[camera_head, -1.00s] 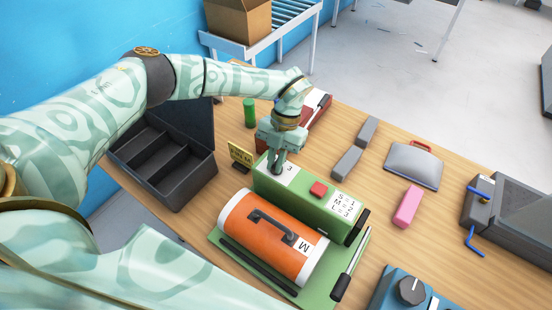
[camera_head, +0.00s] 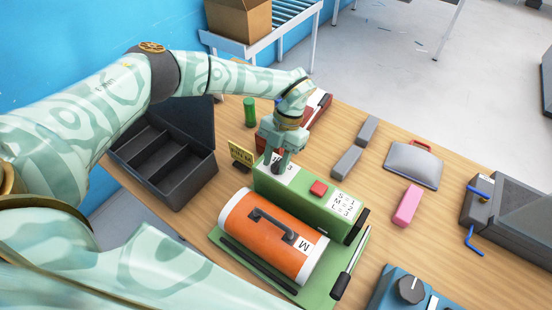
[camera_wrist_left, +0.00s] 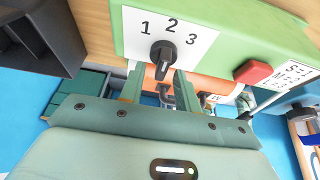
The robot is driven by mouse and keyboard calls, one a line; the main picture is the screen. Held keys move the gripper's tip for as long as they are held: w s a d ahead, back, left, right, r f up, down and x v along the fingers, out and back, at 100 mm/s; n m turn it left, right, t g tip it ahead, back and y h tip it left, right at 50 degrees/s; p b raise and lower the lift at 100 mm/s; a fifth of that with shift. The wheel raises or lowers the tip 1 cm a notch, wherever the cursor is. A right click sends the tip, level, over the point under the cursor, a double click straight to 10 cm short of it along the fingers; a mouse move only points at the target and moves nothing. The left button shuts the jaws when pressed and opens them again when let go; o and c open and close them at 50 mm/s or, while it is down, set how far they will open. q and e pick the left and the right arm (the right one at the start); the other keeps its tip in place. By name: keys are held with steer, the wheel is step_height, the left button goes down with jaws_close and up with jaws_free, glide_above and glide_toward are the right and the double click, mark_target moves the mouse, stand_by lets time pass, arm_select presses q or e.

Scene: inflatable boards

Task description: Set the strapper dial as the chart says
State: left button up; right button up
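The green strapper (camera_head: 266,185) stands on the table with a black dial (camera_head: 277,167) on its white numbered plate. In the left wrist view, the dial (camera_wrist_left: 163,52) sits below the numbers 1, 2 and 3, its pointer seeming to face 2. The chart (camera_head: 346,205) on the strapper reads S=1, M=2, L=3. An orange case (camera_head: 250,237) marked M lies on the strapper's green base. My left gripper (camera_head: 284,160) is just above the dial; its fingers (camera_wrist_left: 158,84) are apart, with nothing held between them. My right gripper is out of view.
A red button (camera_head: 318,188) sits between dial and chart. A yellow sign (camera_head: 240,154) and a dark divided tray (camera_head: 165,155) stand to the left. Grey blocks (camera_head: 347,162), a pink block (camera_head: 407,206) and a blue device with a knob (camera_head: 410,290) are to the right.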

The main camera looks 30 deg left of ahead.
arm_select(q)
steer(key=v, duration=1.6)
steer(key=shift+b, duration=0.4)
steer(key=shift+r, duration=0.1)
